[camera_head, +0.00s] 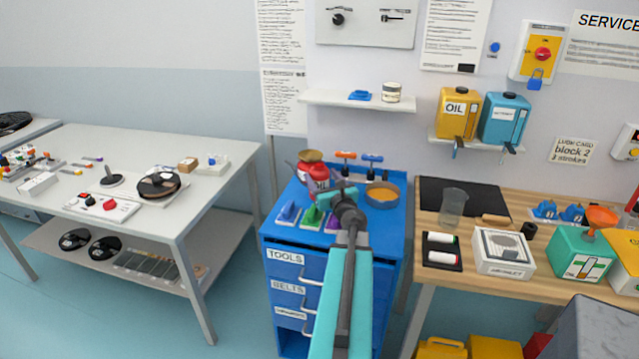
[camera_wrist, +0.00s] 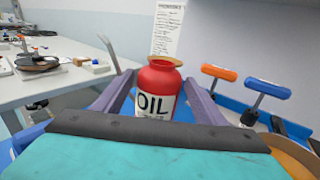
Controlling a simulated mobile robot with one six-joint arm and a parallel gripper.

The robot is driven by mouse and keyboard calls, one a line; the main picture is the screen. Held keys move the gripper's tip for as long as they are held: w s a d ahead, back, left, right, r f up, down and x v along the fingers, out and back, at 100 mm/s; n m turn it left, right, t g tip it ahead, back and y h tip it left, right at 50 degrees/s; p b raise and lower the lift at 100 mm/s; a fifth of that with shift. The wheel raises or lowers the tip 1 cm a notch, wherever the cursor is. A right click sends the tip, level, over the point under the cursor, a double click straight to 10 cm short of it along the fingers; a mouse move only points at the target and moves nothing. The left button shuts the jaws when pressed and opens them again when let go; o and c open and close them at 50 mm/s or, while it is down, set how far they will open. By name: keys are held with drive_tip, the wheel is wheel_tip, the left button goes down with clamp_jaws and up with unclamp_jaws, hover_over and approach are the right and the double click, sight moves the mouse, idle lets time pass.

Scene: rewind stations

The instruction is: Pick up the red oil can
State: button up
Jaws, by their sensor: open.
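The red oil can (camera_wrist: 158,88) has a white OIL label and stands upright on the blue tool cabinet, straight ahead in the wrist view. In the head view the red can (camera_head: 319,175) shows at the back of the cabinet top, partly hidden by my gripper. My gripper (camera_wrist: 158,95) is open, with one purple-grey finger on each side of the can. I cannot tell whether either finger touches it. The lower part of the can is hidden by my gripper's body in the wrist view.
On the blue cabinet (camera_head: 283,256) are orange and blue T-handles (camera_wrist: 219,72) (camera_wrist: 268,84) right of the can, a round tan-filled tray (camera_head: 382,195), and blue, green and purple pieces in front. A white table (camera_head: 120,145) stands left, a wooden bench (camera_head: 470,268) right.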

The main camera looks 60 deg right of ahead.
drive_tip(key=shift+w+d, duration=0.15)
drive_tip(key=shift+w, duration=0.05)
idle(0.3)
drive_tip(key=shift+p+x, duration=0.9)
drive_tip(key=shift+x, duration=2.25)
drive_tip(key=shift+c, duration=0.4)
drive_tip(key=c, duration=1)
